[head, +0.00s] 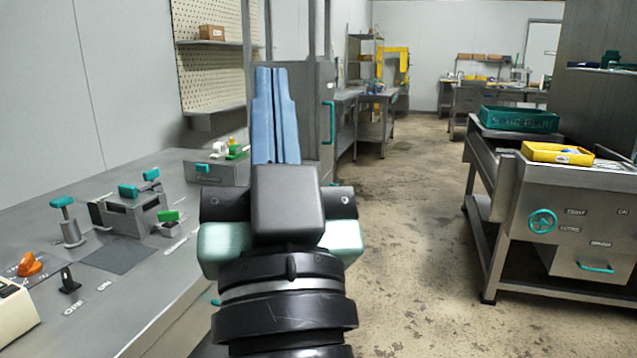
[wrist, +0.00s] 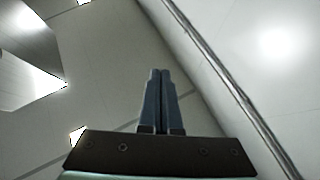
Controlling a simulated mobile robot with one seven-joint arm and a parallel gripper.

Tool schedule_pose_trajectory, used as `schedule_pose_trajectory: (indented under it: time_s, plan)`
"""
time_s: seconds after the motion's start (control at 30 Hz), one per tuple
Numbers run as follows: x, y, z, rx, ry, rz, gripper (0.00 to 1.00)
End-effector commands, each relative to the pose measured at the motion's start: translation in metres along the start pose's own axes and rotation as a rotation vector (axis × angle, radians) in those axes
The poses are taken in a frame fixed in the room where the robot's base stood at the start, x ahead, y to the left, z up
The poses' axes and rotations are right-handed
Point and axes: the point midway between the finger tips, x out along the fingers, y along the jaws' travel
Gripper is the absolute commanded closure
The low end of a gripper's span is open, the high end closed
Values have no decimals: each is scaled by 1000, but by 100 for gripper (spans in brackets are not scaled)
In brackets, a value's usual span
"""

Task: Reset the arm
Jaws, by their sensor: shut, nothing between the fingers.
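My gripper (head: 272,72) stands in the middle of the head view, with its two blue fingers side by side and pointing up and away. The fingers are together and hold nothing. In the wrist view my gripper (wrist: 159,75) also shows its fingers closed against each other. Behind them are pale wall or ceiling panels and a metal rail (wrist: 225,85). My black and grey wrist hides part of the bench and floor behind it.
A grey control bench (head: 150,300) with teal levers (head: 62,202) and an orange knob (head: 30,264) lies at the left. A metal station (head: 560,215) with a teal handwheel (head: 542,221) stands at the right. The floor (head: 415,240) between them is clear.

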Motion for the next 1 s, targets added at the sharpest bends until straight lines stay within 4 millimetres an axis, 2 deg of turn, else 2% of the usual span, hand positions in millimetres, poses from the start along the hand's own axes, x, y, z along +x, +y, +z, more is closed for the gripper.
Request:
schedule_pose_trajectory:
  time_s: [0.03, 0.1, 0.13, 0.2, 1.0]
  plan:
    - [-2, 7, -44, -105, 84, 43, 100]
    - [-12, 18, -96, -241, 180, 120, 100]
    - [6, 15, -106, -232, 160, 114, 100]
    - [25, 13, -123, -224, 149, 110, 100]
    - [177, -10, -310, -216, 145, 104, 100]
